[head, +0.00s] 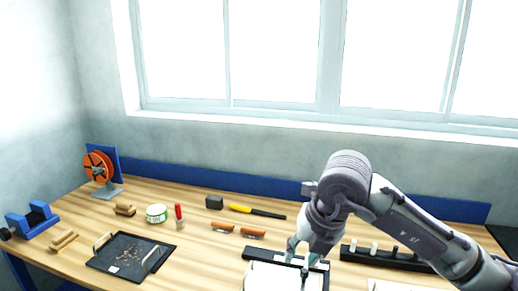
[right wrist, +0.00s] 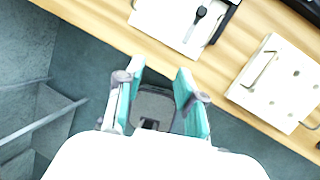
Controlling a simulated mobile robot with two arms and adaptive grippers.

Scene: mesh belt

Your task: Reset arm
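My right arm comes in from the right in the head view. Its gripper (head: 298,256) points down at the front of the workbench (head: 200,262), in front of a white panel in a dark frame (head: 262,275). In the right wrist view the right gripper (right wrist: 158,78) has its two teal fingers apart, with nothing between them. Grey floor shows beyond the fingers, so the gripper is off the bench's front edge there. My left arm and gripper are not in view.
A black holder (head: 380,256) with white pegs stands right of the gripper. A white plate with holes (right wrist: 283,82) lies near the bench edge.

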